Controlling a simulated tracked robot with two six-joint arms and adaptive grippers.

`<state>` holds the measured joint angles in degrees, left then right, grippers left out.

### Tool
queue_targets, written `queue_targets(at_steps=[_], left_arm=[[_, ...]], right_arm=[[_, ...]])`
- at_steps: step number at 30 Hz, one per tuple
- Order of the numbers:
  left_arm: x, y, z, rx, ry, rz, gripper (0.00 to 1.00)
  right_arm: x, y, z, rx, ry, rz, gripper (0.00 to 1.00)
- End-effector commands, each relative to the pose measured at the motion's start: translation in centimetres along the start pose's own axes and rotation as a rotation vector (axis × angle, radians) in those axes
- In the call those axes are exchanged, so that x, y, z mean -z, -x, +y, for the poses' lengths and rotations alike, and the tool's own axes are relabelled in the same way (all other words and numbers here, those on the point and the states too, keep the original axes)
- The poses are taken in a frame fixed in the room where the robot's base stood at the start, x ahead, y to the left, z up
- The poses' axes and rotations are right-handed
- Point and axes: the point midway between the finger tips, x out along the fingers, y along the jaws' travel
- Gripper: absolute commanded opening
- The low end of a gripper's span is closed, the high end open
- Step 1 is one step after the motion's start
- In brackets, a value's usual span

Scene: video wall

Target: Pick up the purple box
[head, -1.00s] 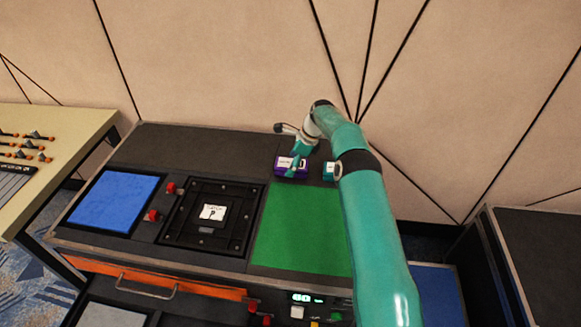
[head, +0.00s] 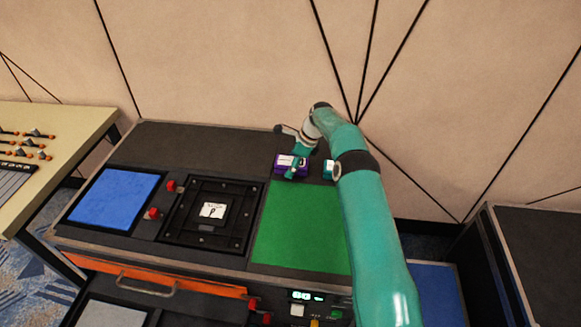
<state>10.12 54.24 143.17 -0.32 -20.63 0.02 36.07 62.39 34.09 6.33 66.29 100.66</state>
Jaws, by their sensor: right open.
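The purple box (head: 283,165) is small, with a white label, and sits on the dark console top behind the green panel. My right gripper (head: 292,167) is at the box, its teal fingers reaching down over it and covering part of it. The gripper is open. I cannot tell whether the fingers touch the box. My left gripper is not in view.
A small teal box (head: 329,169) stands just right of the purple box, partly behind my right arm. The green panel (head: 300,228), the blue panel (head: 114,198) and a black square frame with a white card (head: 213,210) lie in front. An orange-edged drawer (head: 150,277) sits below.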

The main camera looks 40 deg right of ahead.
Motion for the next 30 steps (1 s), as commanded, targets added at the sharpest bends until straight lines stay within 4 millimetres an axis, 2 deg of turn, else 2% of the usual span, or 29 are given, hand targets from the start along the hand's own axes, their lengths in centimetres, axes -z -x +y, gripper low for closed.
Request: queue_targets(at_steps=[5,15,18,30], left_arm=[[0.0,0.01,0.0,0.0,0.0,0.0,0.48],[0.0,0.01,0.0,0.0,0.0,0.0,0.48],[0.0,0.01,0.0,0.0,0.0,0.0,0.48],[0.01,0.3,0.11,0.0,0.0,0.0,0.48]], right_arm=[[0.01,0.0,0.01,0.0,0.0,0.0,0.88],[-0.01,0.0,0.01,0.0,0.0,0.0,0.31],[-0.05,0.05,-0.01,0.001,0.0,-0.001,0.18],[-0.39,0.76,-0.04,0.002,0.001,-0.001,0.18]])
